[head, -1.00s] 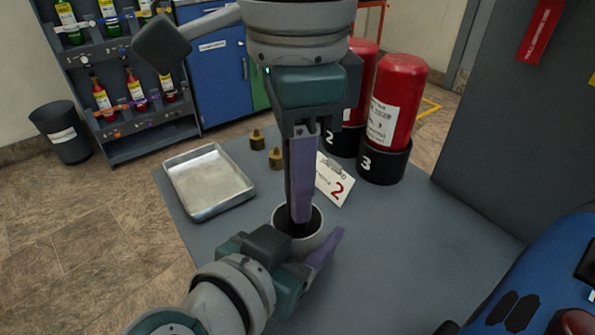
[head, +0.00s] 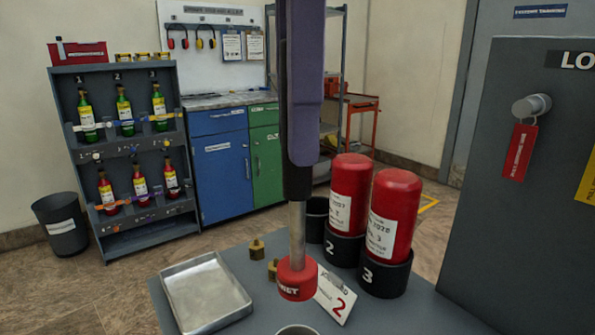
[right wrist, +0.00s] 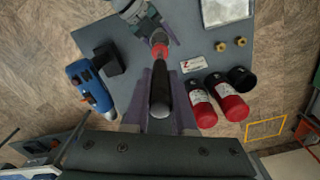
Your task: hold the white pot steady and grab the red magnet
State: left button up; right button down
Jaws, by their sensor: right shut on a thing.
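The red magnet (head: 297,279) is the thick end of a stick with a metal shaft and a black handle. It hangs upright above the table in the head view. My right gripper (head: 300,160) is shut on the black handle. The right wrist view shows the handle (right wrist: 161,95) between the fingers and the red magnet (right wrist: 159,37) beyond it. The white pot (head: 297,330) shows only its rim at the bottom edge of the head view, below the magnet. My left gripper (right wrist: 146,18) is small in the right wrist view, near the magnet; its fingers are unclear.
A metal tray (head: 207,292) lies left on the grey table, with small brass pieces (head: 257,249) beside it. Red cylinders (head: 391,215) stand in black holders at the right. A blue device (right wrist: 90,88) lies on the table.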

pick_arm(q)
jog(key=o, duration=1.4)
